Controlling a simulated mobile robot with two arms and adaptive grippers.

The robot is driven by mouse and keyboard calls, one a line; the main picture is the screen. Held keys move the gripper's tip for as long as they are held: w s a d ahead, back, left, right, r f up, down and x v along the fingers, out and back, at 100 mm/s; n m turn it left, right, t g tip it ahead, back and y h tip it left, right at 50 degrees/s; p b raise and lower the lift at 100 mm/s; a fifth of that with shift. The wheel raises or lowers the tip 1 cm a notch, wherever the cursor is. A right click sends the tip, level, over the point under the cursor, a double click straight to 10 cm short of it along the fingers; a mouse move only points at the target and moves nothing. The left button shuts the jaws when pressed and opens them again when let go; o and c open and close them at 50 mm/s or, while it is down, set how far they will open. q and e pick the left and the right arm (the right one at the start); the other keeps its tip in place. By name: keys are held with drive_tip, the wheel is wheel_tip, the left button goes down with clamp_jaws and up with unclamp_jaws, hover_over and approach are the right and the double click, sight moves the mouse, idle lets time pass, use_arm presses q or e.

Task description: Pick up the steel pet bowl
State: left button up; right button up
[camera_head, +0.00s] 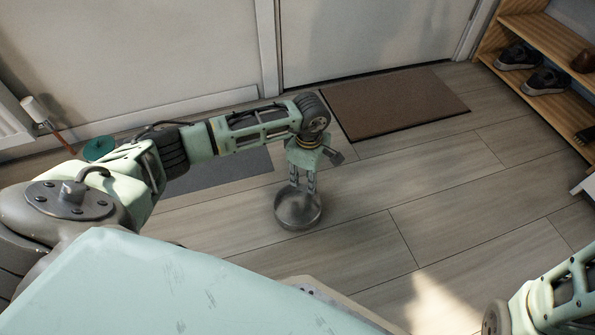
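The steel pet bowl (299,214) is a round grey metal bowl on the wood-plank floor, in the middle of the head view. My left arm reaches in from the left and bends down over it. My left gripper (303,190) points downward with its fingertips at the bowl's far rim or inside the bowl. The two fingers look apart, with a narrow gap. I cannot tell if they touch the bowl or grip its rim. Part of my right arm shows at the lower right, but its gripper is out of view.
A brown doormat (392,103) lies by the white door (375,35). A grey mat (215,172) lies behind my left arm. A wooden shoe rack (540,40) with dark shoes (546,80) stands at the upper right. The floor right of the bowl is clear.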

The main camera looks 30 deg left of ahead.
sight(307, 188)
use_arm(q)
wheel_tip(307, 188, down, 5)
drive_tip(key=b, duration=0.4)
drive_tip(key=shift+d+f, duration=0.1)
drive_tip(key=shift+f, duration=0.05)
drive_tip(key=shift+c, duration=0.4)
clamp_jaws()
